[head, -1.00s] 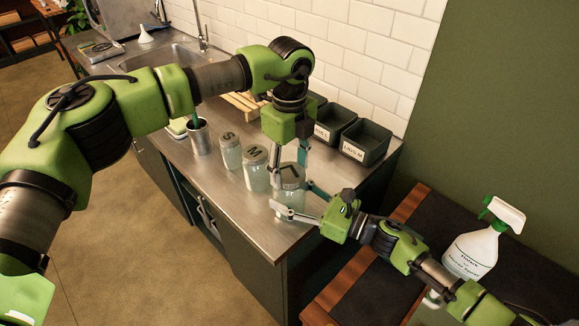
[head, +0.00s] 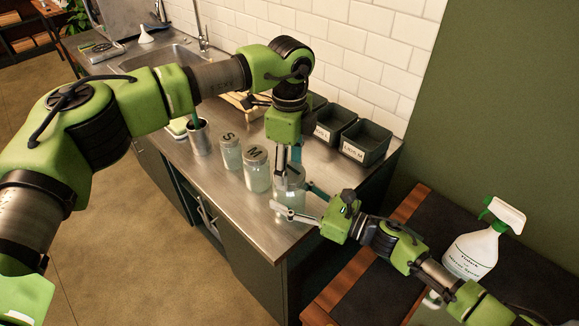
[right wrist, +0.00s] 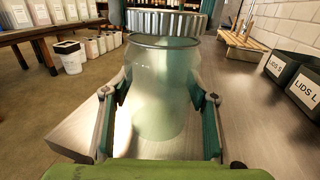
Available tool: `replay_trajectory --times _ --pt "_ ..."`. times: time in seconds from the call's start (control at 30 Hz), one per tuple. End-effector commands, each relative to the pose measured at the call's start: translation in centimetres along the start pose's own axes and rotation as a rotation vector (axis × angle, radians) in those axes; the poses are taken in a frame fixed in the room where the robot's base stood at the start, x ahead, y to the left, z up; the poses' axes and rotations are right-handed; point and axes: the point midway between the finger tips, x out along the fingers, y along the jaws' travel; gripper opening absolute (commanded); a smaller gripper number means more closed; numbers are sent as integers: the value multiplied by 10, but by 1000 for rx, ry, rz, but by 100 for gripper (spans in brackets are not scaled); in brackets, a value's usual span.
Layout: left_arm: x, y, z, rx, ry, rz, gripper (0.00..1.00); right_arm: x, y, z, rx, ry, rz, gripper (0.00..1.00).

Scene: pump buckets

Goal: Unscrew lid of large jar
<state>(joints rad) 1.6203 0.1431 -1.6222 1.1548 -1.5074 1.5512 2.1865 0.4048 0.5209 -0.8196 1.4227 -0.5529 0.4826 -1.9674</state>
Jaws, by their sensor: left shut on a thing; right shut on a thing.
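The large jar (head: 289,203) is clear glass and stands upright near the counter's front right end. My right gripper (head: 298,208) is shut around the jar's body; in the right wrist view its fingers press both sides of the jar (right wrist: 160,90). The ridged metal lid (right wrist: 165,24) is at the top of that view, just above the jar's rim, which shows as a dark ring below it. My left gripper (head: 288,165) points down over the jar, its fingers on either side of the lid. In the head view the gripper mostly hides the lid.
Jars with lids marked S (head: 230,153) and M (head: 256,170) stand left of the large jar. Dark lid bins (head: 366,142) line the wall behind. A spray bottle (head: 472,255) is at the right. A metal cup (head: 200,137) stands farther left.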

Motion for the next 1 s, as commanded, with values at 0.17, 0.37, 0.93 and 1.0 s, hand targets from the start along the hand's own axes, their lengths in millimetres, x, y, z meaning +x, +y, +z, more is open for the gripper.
replay_trajectory --times 0.17,0.37,0.93,1.0 --pt "-6 0 0 0 0 -1 24 0 0 -1 2 2 0 0" --pt "-14 -1 0 0 1 -2 24 0 0 -1 2 2 0 0" --pt "-22 0 0 1 0 -1 24 0 0 -1 2 2 0 0" --pt "-25 0 0 0 0 -1 24 0 0 -1 2 2 0 0"
